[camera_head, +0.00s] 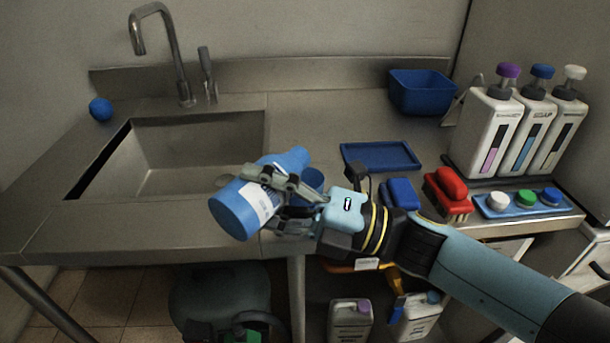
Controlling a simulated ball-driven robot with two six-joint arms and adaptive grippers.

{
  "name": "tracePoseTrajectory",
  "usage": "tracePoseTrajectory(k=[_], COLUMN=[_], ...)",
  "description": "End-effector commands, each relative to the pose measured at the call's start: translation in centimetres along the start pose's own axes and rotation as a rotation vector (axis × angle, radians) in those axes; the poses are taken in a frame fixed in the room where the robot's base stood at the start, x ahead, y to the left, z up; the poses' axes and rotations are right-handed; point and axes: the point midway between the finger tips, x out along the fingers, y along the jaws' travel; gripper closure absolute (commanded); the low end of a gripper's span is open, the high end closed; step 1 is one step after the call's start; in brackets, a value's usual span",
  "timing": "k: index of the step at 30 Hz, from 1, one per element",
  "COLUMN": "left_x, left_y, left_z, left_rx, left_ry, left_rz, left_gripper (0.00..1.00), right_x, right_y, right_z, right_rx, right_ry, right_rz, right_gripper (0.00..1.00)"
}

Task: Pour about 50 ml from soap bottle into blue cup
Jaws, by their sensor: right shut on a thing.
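The blue soap bottle (239,213) with a white label is held above the front of the counter, between the sink and the blue tray. It is tilted, its broad base toward the lower left and its narrow end toward the upper right. My right gripper (268,187) is shut around the bottle's middle. The blue cup (312,179) shows partly just behind the gripper, close to the bottle's narrow end; its lower part is hidden. I cannot tell whether bottle and cup touch, and no liquid stream is visible. My left gripper is not in view.
The sink (185,155) and faucet (165,50) are at left, with a blue ball (100,109). An empty blue tray (381,156), blue bin (420,91), red brush (449,191), cap tray (520,204) and white dispensers (486,135) occupy the right. The back middle counter is clear.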

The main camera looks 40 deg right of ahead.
Motion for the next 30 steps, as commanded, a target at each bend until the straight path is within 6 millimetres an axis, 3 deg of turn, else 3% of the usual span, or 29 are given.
tracePoseTrajectory(k=[30], left_x=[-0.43], left_y=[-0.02], left_z=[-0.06], left_rx=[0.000], left_ry=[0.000], left_rz=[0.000], left_gripper=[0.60], right_x=[0.39], right_y=[0.58], right_z=[-0.48], right_rx=[0.057], right_ry=[-0.016], right_rz=[0.025], right_gripper=[0.79])
